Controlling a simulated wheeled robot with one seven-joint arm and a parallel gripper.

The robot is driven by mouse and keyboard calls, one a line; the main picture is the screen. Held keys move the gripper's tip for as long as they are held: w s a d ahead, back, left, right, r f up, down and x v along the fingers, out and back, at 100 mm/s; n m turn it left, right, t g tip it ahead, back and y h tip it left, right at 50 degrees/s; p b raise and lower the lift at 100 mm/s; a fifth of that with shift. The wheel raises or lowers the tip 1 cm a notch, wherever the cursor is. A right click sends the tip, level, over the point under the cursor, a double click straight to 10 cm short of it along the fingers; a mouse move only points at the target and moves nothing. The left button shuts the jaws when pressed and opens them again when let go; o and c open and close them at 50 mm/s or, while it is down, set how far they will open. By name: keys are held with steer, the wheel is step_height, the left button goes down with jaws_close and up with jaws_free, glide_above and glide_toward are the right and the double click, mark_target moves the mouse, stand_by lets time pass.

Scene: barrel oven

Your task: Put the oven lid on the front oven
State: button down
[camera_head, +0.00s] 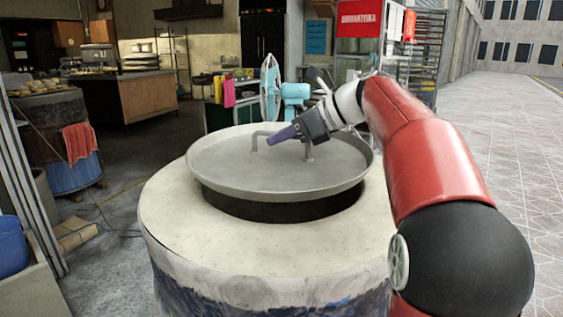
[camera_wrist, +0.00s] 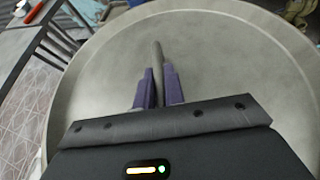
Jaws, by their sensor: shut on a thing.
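The oven lid (camera_head: 225,172) is a round grey metal disc with a raised rim and a bar handle (camera_head: 263,134) on top. It is over the opening of the front oven (camera_head: 180,215), a pale barrel with a dark round mouth. A dark gap shows under the lid's near edge, so the lid is above the mouth there; the far side is hidden. My gripper (camera_head: 271,139) is shut on the lid's handle. In the wrist view, the purple fingers (camera_wrist: 158,88) close around the handle bar (camera_wrist: 158,55), with the lid (camera_wrist: 215,55) filling the view.
Another barrel oven with a red cloth (camera_head: 79,144) stands at left. A blue bucket (camera_head: 12,245) is at left. Paved ground at right is open.

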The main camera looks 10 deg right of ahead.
mark_target(278, 155)
steer(key=shift+f+b, duration=0.65)
steer(key=shift+f, duration=1.35)
steer(key=c, duration=1.5)
jaws_free()
steer(key=p+v, duration=0.2)
steer(key=v, duration=0.9)
steer(key=shift+s+d+r, duration=0.15)
steer(key=shift+d, duration=0.1)
steer(key=shift+s+d+r, duration=0.1)
steer(key=shift+s+d, duration=0.05)
